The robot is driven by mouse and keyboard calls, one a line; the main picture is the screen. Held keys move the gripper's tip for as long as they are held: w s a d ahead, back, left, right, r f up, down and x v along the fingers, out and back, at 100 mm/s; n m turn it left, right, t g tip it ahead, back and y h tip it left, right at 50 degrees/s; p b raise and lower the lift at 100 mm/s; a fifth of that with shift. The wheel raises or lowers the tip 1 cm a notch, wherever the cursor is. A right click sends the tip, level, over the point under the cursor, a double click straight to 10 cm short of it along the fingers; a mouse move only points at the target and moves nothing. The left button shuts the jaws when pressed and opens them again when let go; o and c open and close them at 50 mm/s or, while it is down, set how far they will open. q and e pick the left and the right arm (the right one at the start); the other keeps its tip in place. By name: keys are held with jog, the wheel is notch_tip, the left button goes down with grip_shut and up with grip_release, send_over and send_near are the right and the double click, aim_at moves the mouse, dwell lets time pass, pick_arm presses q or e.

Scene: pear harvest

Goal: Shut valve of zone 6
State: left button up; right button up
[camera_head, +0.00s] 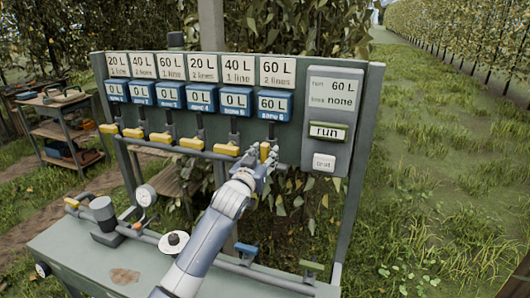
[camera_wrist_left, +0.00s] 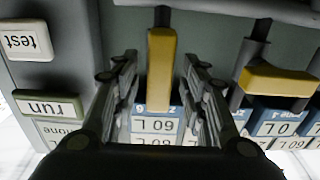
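The zone 6 valve has a yellow handle (camera_head: 264,152) under the rightmost blue display (camera_head: 274,105), which reads 60 L. In the left wrist view, the yellow handle (camera_wrist_left: 161,70) points along its pipe, unlike the crosswise neighbouring handle (camera_wrist_left: 278,81). My left gripper (camera_head: 264,160) is at this handle. In the left wrist view, the two fingers of the left gripper (camera_wrist_left: 160,75) stand apart on either side of the handle, with a visible gap on each side. My right gripper is not in view.
The other yellow handles (camera_head: 161,138) in the row lie crosswise, under displays reading 0 L. A grey panel (camera_head: 345,100) with run (camera_head: 328,132) and test (camera_head: 324,162) buttons stands close at the right. A green bench (camera_head: 70,245) with pipes and gauges lies below.

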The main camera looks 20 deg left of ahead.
pick_arm(q)
jog(key=shift+w, duration=0.45)
grip_shut()
